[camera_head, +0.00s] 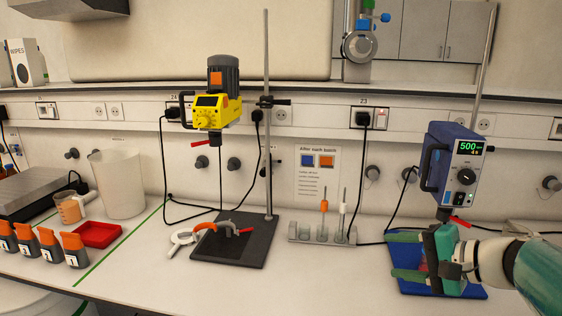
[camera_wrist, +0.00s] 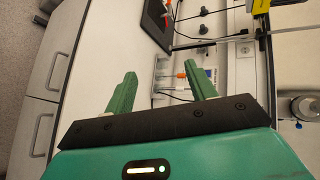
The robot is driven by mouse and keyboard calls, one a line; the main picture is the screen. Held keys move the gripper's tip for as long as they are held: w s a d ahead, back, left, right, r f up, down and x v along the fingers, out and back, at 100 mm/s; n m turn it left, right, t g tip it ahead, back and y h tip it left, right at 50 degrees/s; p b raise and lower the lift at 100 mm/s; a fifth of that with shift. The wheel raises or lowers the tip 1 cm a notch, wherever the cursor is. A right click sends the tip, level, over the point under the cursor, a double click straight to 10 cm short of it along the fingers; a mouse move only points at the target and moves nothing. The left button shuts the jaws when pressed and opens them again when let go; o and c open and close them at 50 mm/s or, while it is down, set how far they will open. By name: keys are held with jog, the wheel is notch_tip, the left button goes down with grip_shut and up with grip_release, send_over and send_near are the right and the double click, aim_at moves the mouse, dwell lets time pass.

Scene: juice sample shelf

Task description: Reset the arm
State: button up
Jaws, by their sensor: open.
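My gripper (camera_head: 393,256) is at the right of the head view, in front of the blue stirrer and over its blue base plate (camera_head: 455,291). Its two green fingers point left and stand apart. In the wrist view my gripper (camera_wrist: 161,70) has nothing visible between its fingertips. A small reddish patch shows near the fingers in the head view; I cannot tell what it is. My arm comes in from the right edge and hides part of the blue base plate.
The blue stirrer (camera_head: 458,165) stands close behind my gripper. A rack (camera_head: 318,236) with upright tools is to its left. Further left stand a yellow stirrer (camera_head: 217,112), a beaker (camera_head: 117,185), a red tray (camera_head: 97,234) and several orange-topped containers (camera_head: 74,250). The front middle bench is clear.

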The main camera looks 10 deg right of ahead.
jog(key=s+a+f+n+g+h, duration=0.4)
jog(key=s+a+f+n+h, duration=0.4)
jog(key=s+a+n, duration=0.3)
jog(key=shift+s+a+f+n+g, duration=0.15)
jog(key=shift+s+a+n+g, duration=0.2)
jog(key=shift+s+a, duration=0.7)
